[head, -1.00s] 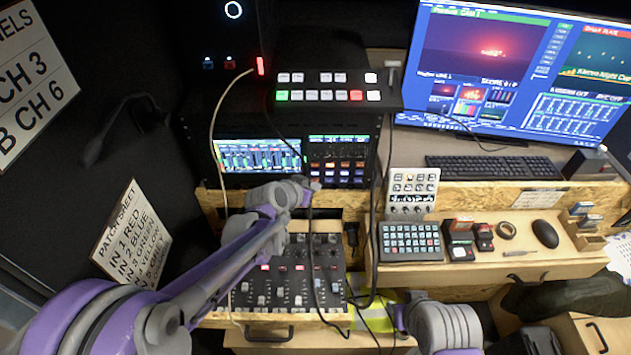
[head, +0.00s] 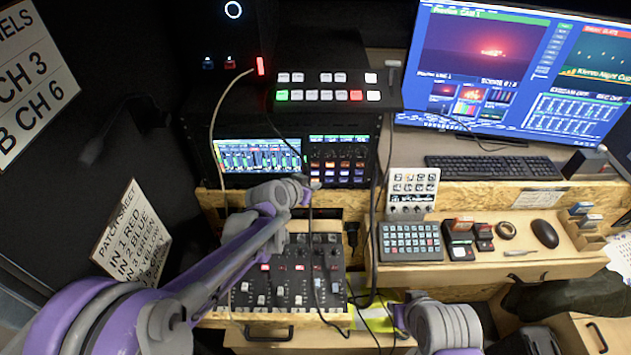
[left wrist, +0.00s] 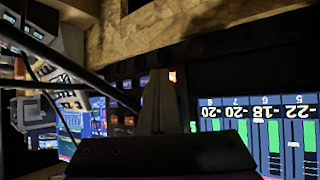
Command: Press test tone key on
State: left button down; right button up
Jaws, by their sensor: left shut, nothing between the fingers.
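The audio panel's lit keys (head: 338,168) sit in the rack, right of its meter screen (head: 258,155). Labels are too small to read, so I cannot tell which is the test tone key. My left gripper (head: 316,185) is shut and empty, at the lower left corner of the key block. In the left wrist view the closed fingers (left wrist: 157,92) point at the dark panel, between small lit keys (left wrist: 122,103) and the meter screen (left wrist: 270,138). Contact with a key cannot be told. My right gripper (head: 400,318) is low at bottom centre, its fingers unclear.
A switcher with lit buttons (head: 328,92) stands above the panel. A fader mixer (head: 290,280) lies below my left gripper. Dark cables (head: 374,220) hang at the right. A white keypad (head: 413,190) and a dark key pad (head: 410,241) stand further right. A wooden edge (left wrist: 185,30) is close by.

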pick_arm(q)
jog(key=shift+s, duration=0.7)
pick_arm(e)
jog(key=shift+f, duration=0.1)
pick_arm(q)
jog(key=s, duration=0.6)
pick_arm(e)
jog(key=shift+s+f, duration=0.1)
jog(key=shift+f, duration=0.05)
